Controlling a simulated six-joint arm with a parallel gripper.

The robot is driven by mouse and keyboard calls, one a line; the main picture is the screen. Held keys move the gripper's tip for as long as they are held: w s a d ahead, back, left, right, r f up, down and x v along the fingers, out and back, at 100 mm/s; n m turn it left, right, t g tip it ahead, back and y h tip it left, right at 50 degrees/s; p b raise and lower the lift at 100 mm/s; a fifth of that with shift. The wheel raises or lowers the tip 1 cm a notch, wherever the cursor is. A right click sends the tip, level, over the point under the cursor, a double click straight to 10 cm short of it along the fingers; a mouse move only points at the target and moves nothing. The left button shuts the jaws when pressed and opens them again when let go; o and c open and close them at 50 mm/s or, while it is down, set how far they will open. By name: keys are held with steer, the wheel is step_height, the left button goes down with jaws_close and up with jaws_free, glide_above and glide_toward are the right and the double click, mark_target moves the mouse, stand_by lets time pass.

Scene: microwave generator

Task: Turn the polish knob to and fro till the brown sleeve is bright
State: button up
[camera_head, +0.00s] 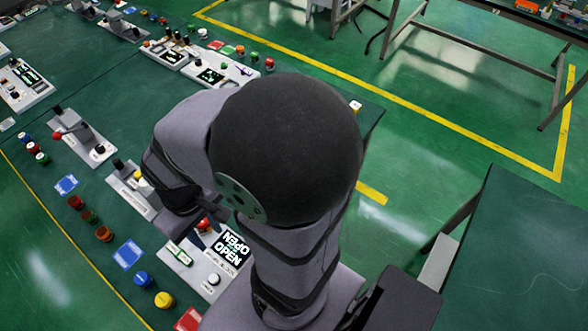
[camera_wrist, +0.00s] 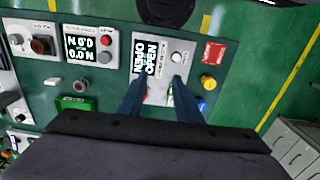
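My gripper (camera_wrist: 159,80) shows in the wrist view with its two dark blue fingers apart, over a white panel (camera_wrist: 165,45) with an "OPEN" display. A red part and a green part show partly between the fingers; I cannot tell whether either is touched. In the head view my arm hides much of the gripper, near the same panel (camera_head: 232,265). A round brown piece (camera_wrist: 40,46) sits on another white panel at the upper left of the wrist view. I cannot tell whether it is the sleeve. No polish knob can be made out by its label.
On the open panel is a white knob (camera_wrist: 177,57). Beside it are a red plate (camera_wrist: 214,54), a yellow knob (camera_wrist: 208,82) and a blue knob (camera_wrist: 202,104). A display panel (camera_wrist: 90,45) stands to the left. Brownish cylinders (camera_head: 104,233) stand on the green bench in the head view.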

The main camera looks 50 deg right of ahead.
steer(key=shift+o, duration=0.6)
steer(key=shift+o, duration=1.2)
steer(key=w+d+f+m+h+b, duration=0.1)
steer(key=w+d+f+m+b, duration=0.2)
steer(key=d, duration=0.4)
steer(key=w+d+f+m+b, duration=0.1)
steer(key=w+d+m+b, duration=0.15)
steer(key=d+m, duration=0.4)
steer(key=w+d+f+m+h+b, duration=0.1)
steer(key=w+d+f+m+b, duration=0.2)
steer(key=d, duration=0.4)
steer(key=s+d+f+m+g+h+b, duration=0.1)
steer(key=s+d+f+m+b, duration=0.15)
steer(key=d+m, duration=0.6)
steer(key=s+d+f+m+g+h+b, duration=0.1)
steer(key=s+d+f+m+g, duration=0.2)
steer(key=d, duration=1)
steer(key=shift+m+t, duration=0.4)
steer(key=shift+t, duration=0.3)
steer(key=shift+p+x, duration=1.3)
steer(key=shift+x, duration=2.35)
